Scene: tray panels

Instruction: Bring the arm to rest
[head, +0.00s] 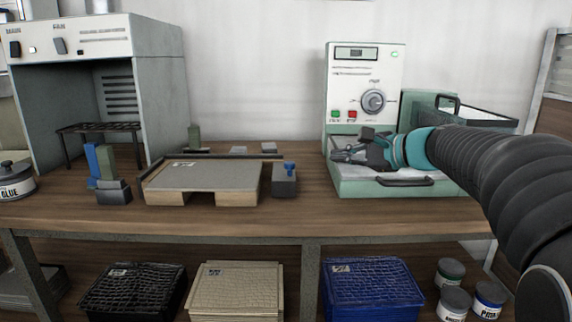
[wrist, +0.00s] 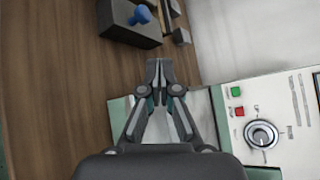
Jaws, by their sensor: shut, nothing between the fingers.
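My gripper (head: 340,153) is shut and empty. In the head view it reaches in from the right and hangs over the tray of the pale green machine (head: 365,90), in front of its control panel. In the wrist view my gripper (wrist: 160,72) has its fingertips together, over the machine's edge and the wooden bench. The machine's dial and its red and green buttons show at the right of the wrist view. My gripper and arm hide part of the machine's tray.
A grey panel on a wooden jig (head: 205,177) sits mid-bench, with a dark block with a blue knob (head: 285,180) beside it. A fume hood (head: 160,85) stands left. Blue (head: 372,290), cream (head: 235,292) and black bins (head: 138,292) are below. Bare bench lies along the front edge.

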